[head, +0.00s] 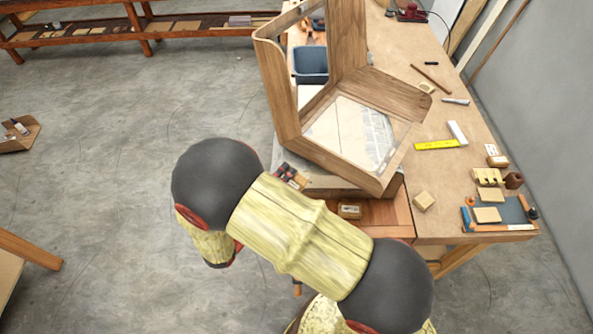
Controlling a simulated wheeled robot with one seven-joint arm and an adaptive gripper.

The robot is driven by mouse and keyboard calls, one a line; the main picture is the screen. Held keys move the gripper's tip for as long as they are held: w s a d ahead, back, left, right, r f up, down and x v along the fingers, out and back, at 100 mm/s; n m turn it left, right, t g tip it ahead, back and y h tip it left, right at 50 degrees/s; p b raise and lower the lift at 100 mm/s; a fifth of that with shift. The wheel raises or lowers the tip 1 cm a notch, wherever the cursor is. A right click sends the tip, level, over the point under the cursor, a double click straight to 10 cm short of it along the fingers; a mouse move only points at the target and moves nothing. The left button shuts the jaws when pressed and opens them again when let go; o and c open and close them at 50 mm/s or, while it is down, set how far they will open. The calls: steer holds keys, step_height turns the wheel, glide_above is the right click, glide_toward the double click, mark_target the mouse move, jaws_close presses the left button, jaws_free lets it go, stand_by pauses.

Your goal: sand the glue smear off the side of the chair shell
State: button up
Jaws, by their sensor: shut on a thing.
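The wooden chair shell (398,94) stands tilted on a grey block (318,181) at the near left end of the bench. Its bent wooden sides rise at the left and back, around a pale, glossy panel. I cannot make out a glue smear on the sides that show. My arm crosses the lower middle of the view, in front of the near bench edge. My gripper is hidden behind my own arm, so its jaws and what they hold do not show. A small dark and red item shows between my arm and the shell; I cannot tell what it is.
A grey wall (545,110) bounds the right. The floor at left is mostly clear.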

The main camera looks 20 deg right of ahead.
steer(key=shift+d, duration=0.1)
steer(key=p, duration=0.2)
glide_toward(308, 149)
steer(key=shift+x, duration=1.95)
steer(key=shift+p+x, duration=0.3)
steer(key=shift+x, duration=0.65)
steer(key=shift+s+d+p, duration=0.4)
steer(key=shift+s+d, duration=0.15)
steer(key=shift+s, duration=0.25)
steer(key=shift+s+d+p, duration=0.4)
steer(key=shift+s+d, duration=0.15)
steer(key=shift+s, duration=0.2)
steer(key=shift+d, duration=0.1)
steer(key=shift+w, duration=0.1)
steer(key=shift+w+a+p, duration=0.15)
steer(key=shift+w+a, duration=0.4)
steer(key=shift+w, duration=0.25)
steer(key=shift+w+a+p, duration=0.15)
steer(key=shift+w+a, duration=0.45)
steer(key=shift+w, duration=0.25)
